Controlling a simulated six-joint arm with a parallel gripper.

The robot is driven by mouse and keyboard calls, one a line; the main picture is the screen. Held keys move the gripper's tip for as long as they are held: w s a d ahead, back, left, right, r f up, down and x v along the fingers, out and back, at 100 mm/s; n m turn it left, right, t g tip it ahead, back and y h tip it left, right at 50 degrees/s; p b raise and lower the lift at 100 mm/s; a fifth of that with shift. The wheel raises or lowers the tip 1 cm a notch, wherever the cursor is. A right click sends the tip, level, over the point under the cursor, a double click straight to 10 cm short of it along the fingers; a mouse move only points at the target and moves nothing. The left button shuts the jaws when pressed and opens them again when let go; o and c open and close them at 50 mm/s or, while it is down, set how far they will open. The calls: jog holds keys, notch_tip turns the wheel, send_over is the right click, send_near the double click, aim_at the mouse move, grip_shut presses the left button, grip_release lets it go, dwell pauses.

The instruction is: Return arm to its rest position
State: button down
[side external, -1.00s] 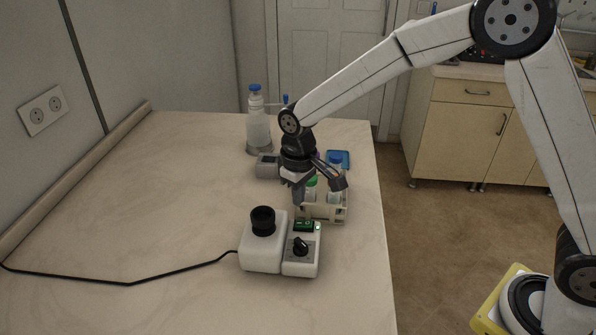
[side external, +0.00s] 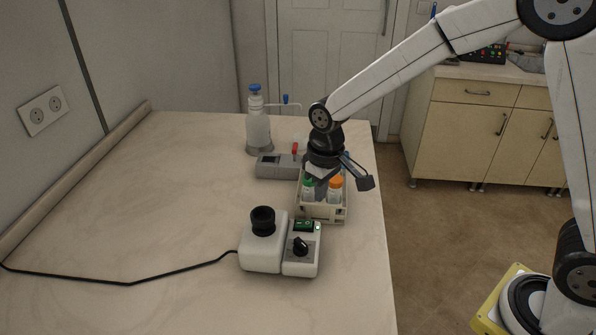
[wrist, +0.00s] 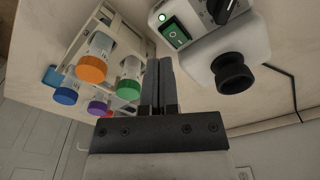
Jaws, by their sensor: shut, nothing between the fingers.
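My gripper (side external: 318,188) is above the tube rack in the side view, near the green-capped tube. Its two fingers (wrist: 158,85) are together and empty in the wrist view. The white device (side external: 264,245) with a black round port and a black knob stands in front of the rack; it also shows in the wrist view (wrist: 215,45). The beige rack (side external: 322,212) holds several capped tubes. An orange cap (side external: 336,182) and a green cap (side external: 308,181) show in the side view. Blue (wrist: 66,95), purple (wrist: 97,107) and other caps show in the wrist view.
A grey instrument (side external: 275,166) with a red part lies behind the rack. A black cable (side external: 130,284) runs left from the white device. The table's left side is clear.

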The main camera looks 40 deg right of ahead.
jog(key=s+d+m+t, duration=0.2)
jog(key=s+d, duration=0.6)
jog(key=s, duration=0.6)
jog(key=shift+d+f, duration=0.2)
jog(key=shift+f, duration=0.25)
